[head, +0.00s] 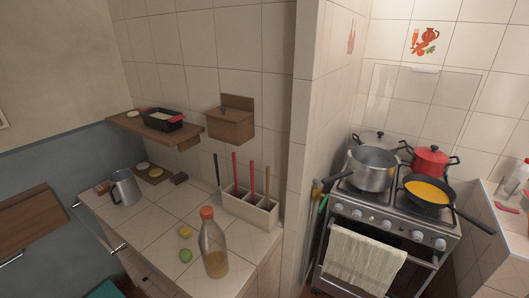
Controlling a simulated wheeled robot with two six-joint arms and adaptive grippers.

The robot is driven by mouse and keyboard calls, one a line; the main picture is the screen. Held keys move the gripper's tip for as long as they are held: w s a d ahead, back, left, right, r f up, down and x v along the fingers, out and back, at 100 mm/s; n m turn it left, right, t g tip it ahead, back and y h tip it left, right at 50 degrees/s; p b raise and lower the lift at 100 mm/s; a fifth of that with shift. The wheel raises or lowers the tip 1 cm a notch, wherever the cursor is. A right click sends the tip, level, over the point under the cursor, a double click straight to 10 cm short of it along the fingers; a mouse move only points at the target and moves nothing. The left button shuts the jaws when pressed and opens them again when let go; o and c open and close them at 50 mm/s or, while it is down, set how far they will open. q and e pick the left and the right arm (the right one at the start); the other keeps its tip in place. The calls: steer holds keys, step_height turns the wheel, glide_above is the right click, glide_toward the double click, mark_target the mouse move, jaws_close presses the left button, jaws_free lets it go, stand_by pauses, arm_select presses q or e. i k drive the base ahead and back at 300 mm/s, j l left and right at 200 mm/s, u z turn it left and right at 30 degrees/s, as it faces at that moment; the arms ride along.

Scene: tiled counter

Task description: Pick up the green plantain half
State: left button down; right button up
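A small rounded green piece (185,255) lies on the tiled counter (150,222), just left of the glass bottle's base. It is the only green piece of food I see on the counter, and it is too small to tell for sure that it is a plantain half. A small yellow piece (186,232) lies just behind it, apart from it. Neither of my grippers shows in the head view.
A glass bottle with an orange cap (213,244) stands close right of the green piece. A utensil box (250,211) stands behind, a metal mug (125,187) at left. A wooden shelf (189,143) hangs above. The stove (390,222) holds several pots.

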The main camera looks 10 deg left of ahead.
mark_target(186, 256)
steer(key=u, duration=1.1)
steer(key=z, duration=2.2)
steer(key=u, duration=2.2)
steer(key=j, duration=0.15)
